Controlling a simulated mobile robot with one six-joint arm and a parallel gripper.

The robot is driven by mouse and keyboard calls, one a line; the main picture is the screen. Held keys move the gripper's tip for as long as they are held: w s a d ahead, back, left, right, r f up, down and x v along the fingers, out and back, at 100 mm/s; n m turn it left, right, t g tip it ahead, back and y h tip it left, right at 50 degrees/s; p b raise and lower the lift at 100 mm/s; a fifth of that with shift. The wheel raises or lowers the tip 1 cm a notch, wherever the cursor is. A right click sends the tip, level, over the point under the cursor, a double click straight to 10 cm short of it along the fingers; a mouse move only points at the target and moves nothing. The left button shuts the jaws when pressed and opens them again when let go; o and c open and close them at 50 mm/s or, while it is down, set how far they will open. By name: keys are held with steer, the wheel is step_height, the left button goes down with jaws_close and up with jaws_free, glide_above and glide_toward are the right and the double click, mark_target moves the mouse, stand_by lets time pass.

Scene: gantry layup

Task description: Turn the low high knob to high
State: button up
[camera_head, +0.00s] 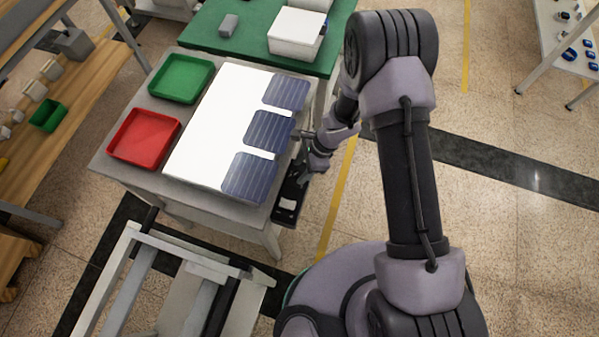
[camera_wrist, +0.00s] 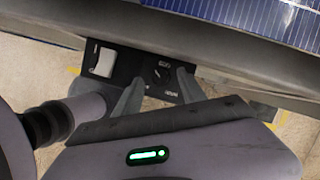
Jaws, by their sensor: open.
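The low high knob (camera_wrist: 161,75) is a small black dial on a black control panel (camera_wrist: 124,68) under the table edge, with small pale lettering above and below it. My gripper (camera_wrist: 160,80) is open, its two grey fingers apart on either side of the knob in the wrist view. I cannot tell whether they touch it. In the head view the panel (camera_head: 286,212) hangs at the table's right side, and my gripper (camera_head: 302,172) is beside it; the knob is hidden there. The knob's setting is too small to read.
A white rocker switch (camera_wrist: 103,62) sits left of the knob on the same panel. The table (camera_head: 108,166) above carries solar cells (camera_head: 250,178), a red tray (camera_head: 144,138) and a green tray (camera_head: 181,78). A grey metal frame (camera_head: 150,238) stands in front.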

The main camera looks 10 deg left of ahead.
steer(key=shift+s+a+f, duration=0.1)
steer(key=shift+a+f, duration=0.15)
steer(key=shift+f, duration=0.45)
jaws_close()
steer(key=shift+b, duration=0.5)
